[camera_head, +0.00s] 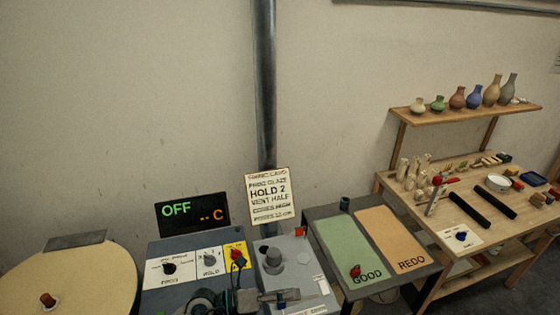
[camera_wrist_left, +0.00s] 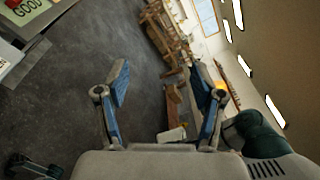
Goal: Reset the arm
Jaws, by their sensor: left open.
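My left gripper (camera_head: 284,296) is low in the middle of the head view, in front of the grey control box. Its fingers are partly hard to make out there. In the left wrist view, its two blue-lined fingers (camera_wrist_left: 162,82) stand wide apart with nothing between them. Beyond them are grey floor and, farther off, wooden furniture. The wrist appears turned sideways, as the room is tilted in that view. My right gripper shows in neither view.
A control panel (camera_head: 190,258) with knobs and a display reading OFF (camera_head: 192,211) stands at bottom centre. To its right are a green GOOD mat (camera_head: 345,245) and an orange REDO mat (camera_head: 392,238). A wooden bench (camera_head: 400,196) stands at right. A round tabletop (camera_head: 70,285) is at left.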

